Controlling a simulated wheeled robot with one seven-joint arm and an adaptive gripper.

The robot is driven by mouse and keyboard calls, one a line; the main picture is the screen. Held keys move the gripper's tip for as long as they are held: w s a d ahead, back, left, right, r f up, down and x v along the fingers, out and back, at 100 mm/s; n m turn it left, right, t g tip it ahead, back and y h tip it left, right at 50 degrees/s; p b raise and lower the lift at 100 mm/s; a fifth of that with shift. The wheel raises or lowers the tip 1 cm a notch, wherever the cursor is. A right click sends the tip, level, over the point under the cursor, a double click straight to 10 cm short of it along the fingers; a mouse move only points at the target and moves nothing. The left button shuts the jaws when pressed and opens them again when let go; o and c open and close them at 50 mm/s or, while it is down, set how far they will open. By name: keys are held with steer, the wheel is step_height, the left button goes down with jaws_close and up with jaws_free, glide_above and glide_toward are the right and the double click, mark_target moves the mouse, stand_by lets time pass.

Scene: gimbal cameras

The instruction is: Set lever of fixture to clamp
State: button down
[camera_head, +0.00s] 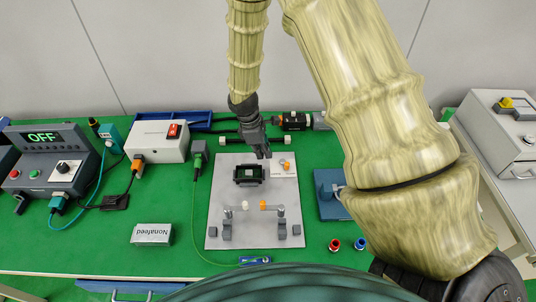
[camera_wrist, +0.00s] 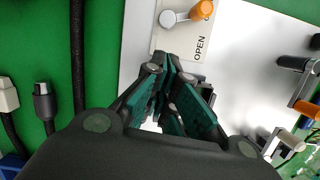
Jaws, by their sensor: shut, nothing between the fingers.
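The fixture is a light grey plate (camera_head: 220,205) on the green table in the head view, with a black frame-like block (camera_head: 249,176) on it. At its upper right is a small lever with an orange knob (camera_head: 286,163). In the wrist view the lever's orange knob (camera_wrist: 202,10) is by its grey round pivot (camera_wrist: 168,19), beside a label reading OPEN (camera_wrist: 200,48). My gripper (camera_head: 264,155) is shut and empty above the plate, left of the lever. In the wrist view its fingertips (camera_wrist: 170,62) are near the label, apart from the knob; the block is mostly hidden behind the fingers.
Two clamps with orange (camera_head: 263,205) and white (camera_head: 244,205) tips stand on the plate's front part. A box (camera_head: 152,233) labelled Nonafeed, a power box (camera_head: 158,141) and an OFF-display unit (camera_head: 48,165) stand left. A blue block (camera_head: 328,195) is right of the plate.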

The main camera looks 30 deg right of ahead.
steer(key=b+v, duration=0.1)
steer(key=v, duration=0.7)
steer(key=shift+r+b, duration=0.4)
